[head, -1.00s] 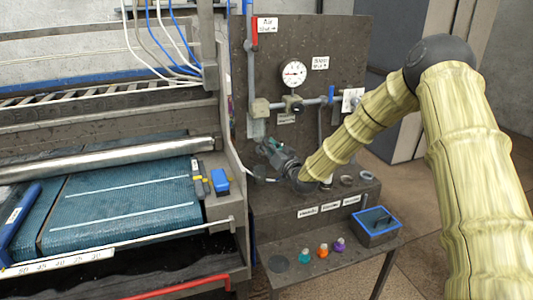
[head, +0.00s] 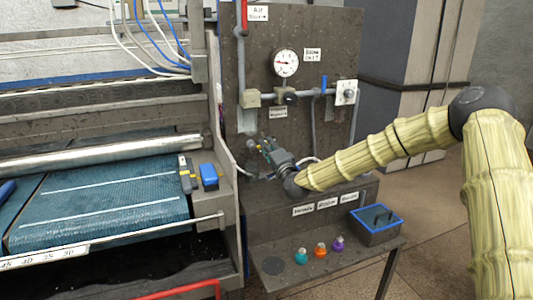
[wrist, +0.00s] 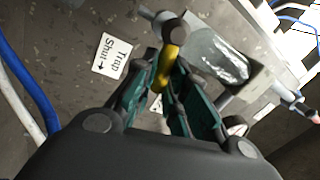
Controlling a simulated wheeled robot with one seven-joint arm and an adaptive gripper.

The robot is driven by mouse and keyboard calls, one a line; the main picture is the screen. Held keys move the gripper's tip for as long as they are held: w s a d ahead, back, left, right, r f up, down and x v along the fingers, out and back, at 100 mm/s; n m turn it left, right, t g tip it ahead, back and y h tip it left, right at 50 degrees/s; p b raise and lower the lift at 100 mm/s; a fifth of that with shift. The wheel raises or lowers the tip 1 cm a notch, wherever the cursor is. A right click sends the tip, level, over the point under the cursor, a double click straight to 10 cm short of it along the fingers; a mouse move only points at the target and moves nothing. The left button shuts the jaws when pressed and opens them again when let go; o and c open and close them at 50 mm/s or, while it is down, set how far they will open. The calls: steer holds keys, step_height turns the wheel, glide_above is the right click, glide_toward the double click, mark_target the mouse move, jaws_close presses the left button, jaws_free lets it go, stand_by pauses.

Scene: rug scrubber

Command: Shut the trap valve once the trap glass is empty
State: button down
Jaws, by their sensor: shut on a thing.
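In the wrist view the yellow trap valve lever (wrist: 170,62) with a dark round end stands between the teal fingers of my gripper (wrist: 166,80), which is shut on it. In the head view my gripper (head: 268,147) is at the lower left of the panel, hiding the lever.
The dark panel (head: 310,35) carries a gauge (head: 286,63), a blue handle (head: 323,85) and pipes.

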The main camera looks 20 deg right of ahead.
steer(key=shift+d+f+m+h+b, duration=0.1)
steer(key=shift+f+m+h+b, duration=0.2)
steer(key=shift+m+b, duration=0.4)
steer(key=shift+f+m+h+b, duration=0.2)
steer(key=shift+f+m+b, duration=0.25)
steer(key=shift+m, duration=0.45)
steer(key=c, duration=1.4)
jaws_free()
steer(key=shift+c, duration=0.2)
steer(key=shift+s+r, duration=0.1)
steer(key=s+f, duration=0.2)
steer(key=s, duration=0.9)
steer(key=shift+s+d+f, duration=0.15)
steer(key=shift+s+f, duration=0.05)
steer(key=shift+s, duration=0.1)
steer(key=s+f, duration=0.1)
steer(key=s, duration=0.7)
steer(key=shift+s+d+f+b, duration=0.15)
steer(key=shift+s+f+b, duration=0.15)
steer(key=shift+s+f, duration=0.1)
